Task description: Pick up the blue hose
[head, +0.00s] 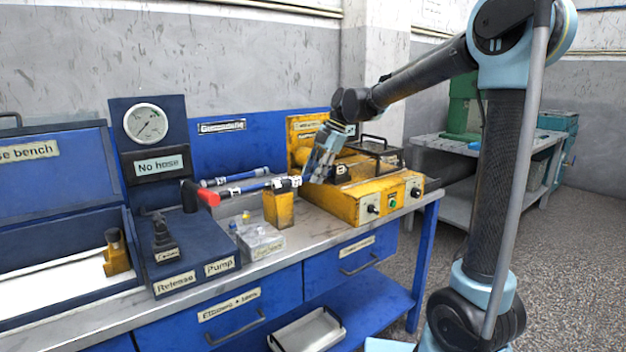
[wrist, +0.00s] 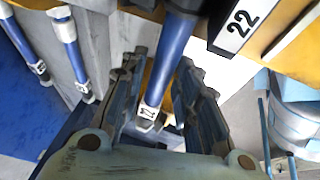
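Blue hoses with white-banded ends lie on the bench at the foot of the blue back panel; one (head: 237,177) lies behind another (head: 243,188). My gripper (head: 318,170) points down just right of them, by the yellow machine. In the wrist view, a blue hose (wrist: 172,60) runs between my two spread fingers (wrist: 158,70), with visible gaps on both sides. I cannot tell whether the fingers reach down around it. Two more blue hoses (wrist: 25,45) (wrist: 75,58) lie to the left, outside the fingers.
The yellow machine (head: 372,205) with a black handle stands close right of the gripper. A yellow block (head: 279,208) and a clear box (head: 260,241) stand in front. A red-ended lever (head: 208,193) and the "No hose" gauge panel (head: 147,125) are left.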

